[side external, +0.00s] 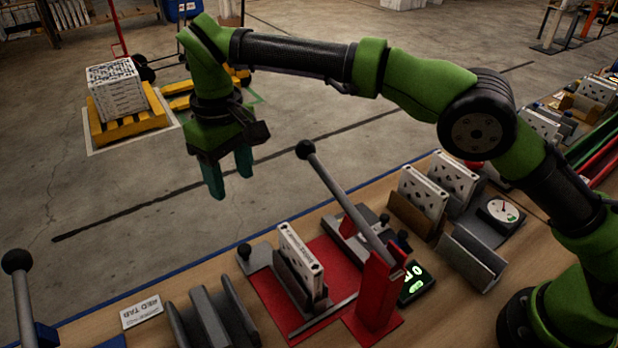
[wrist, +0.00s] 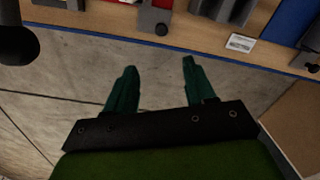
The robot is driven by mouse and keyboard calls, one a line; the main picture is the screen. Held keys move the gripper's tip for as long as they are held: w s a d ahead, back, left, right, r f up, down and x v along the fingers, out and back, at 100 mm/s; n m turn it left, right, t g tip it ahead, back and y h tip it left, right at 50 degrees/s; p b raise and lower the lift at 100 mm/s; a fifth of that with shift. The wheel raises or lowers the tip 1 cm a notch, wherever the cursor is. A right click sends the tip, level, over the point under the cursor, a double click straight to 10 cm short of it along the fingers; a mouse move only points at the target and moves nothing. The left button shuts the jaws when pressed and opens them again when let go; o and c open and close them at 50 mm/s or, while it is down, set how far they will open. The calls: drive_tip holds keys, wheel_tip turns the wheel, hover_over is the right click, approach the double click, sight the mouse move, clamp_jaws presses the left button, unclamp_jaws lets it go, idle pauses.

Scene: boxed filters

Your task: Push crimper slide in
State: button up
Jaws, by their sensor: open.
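The crimper has a red base plate (side external: 262,290), a red post (side external: 378,290) and a long lever (side external: 345,205) raised at a slant with a black ball knob. A grey slide (side external: 262,256) with a small black knob sticks out past the base plate toward the table's blue edge. A white boxed filter (side external: 302,255) stands upright in a grey holder on the crimper. My gripper (side external: 231,186) is open and empty, in the air beyond the blue edge, above and apart from the slide. In the wrist view the slide's knob (wrist: 162,30) lies ahead of my open fingers (wrist: 159,66).
A label card (side external: 141,311) and grey upright plates (side external: 208,318) are left of the crimper. Several boxed filters (side external: 422,192), a dial gauge (side external: 502,210) and a grey bracket (side external: 472,258) stand to the right. Open floor lies beyond the table.

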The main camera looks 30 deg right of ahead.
sight(244, 247)
wheel_tip(244, 247, down, 17)
drive_tip(key=shift+a+f, duration=0.1)
drive_tip(key=shift+a, duration=0.05)
idle(0.4)
clamp_jaws()
